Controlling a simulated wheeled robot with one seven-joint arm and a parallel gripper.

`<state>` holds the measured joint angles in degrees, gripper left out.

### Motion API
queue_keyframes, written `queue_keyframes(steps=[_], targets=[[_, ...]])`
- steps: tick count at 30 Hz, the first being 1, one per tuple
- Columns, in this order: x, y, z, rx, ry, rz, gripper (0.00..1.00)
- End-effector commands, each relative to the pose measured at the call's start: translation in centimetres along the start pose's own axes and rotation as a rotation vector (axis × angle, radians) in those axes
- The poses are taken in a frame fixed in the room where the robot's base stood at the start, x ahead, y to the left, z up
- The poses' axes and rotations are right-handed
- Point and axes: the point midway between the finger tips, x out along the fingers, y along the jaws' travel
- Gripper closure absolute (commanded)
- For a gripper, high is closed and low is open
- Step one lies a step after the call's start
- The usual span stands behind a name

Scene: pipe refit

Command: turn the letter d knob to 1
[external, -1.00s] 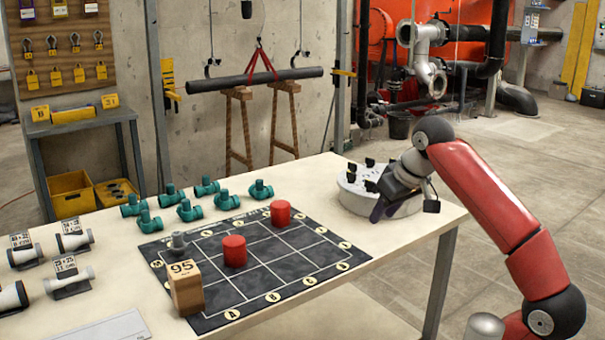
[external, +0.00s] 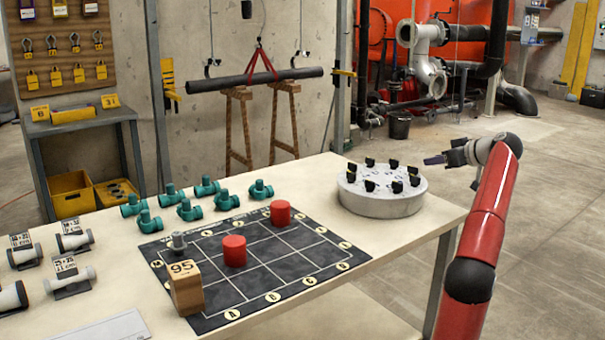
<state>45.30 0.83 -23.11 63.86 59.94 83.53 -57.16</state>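The round grey knob unit (external: 382,202) stands at the right end of the table, with several black knobs (external: 369,186) in a ring on its white top. The letters and numbers on it are too small to read, so I cannot tell which knob is letter d or where it points. My gripper (external: 434,160) is up in the air to the right of and a little above the unit, apart from it, with its fingers pointing left. It touches no knob. The fingers are too small to tell whether they are open or shut.
A dark gridded mat (external: 290,262) lies on the table (external: 395,248) with two red cylinders (external: 234,251) and a wooden block marked 95 (external: 187,288). Several teal pipe fittings (external: 190,210) stand behind it. The floor right of the table is clear.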

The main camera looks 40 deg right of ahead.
Motion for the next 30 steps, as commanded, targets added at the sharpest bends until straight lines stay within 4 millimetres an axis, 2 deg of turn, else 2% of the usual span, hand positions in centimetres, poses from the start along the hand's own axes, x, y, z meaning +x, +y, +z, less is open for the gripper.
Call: queue_keyframes(steps=[1, 12, 17, 27, 30], targets=[[-0.4, 1.9, 0.6, -0.01, 0.024, 0.031, 0.67], [1.4, 1.5, 4.3, -0.013, 0.027, 0.023, 0.67], [2.5, 1.5, 4.8, -0.014, 0.026, 0.021, 0.67], [7.8, 1.6, 4.6, -0.013, 0.025, 0.021, 0.67], [8.7, 1.6, 4.5, -0.014, 0.025, 0.022, 0.67]])
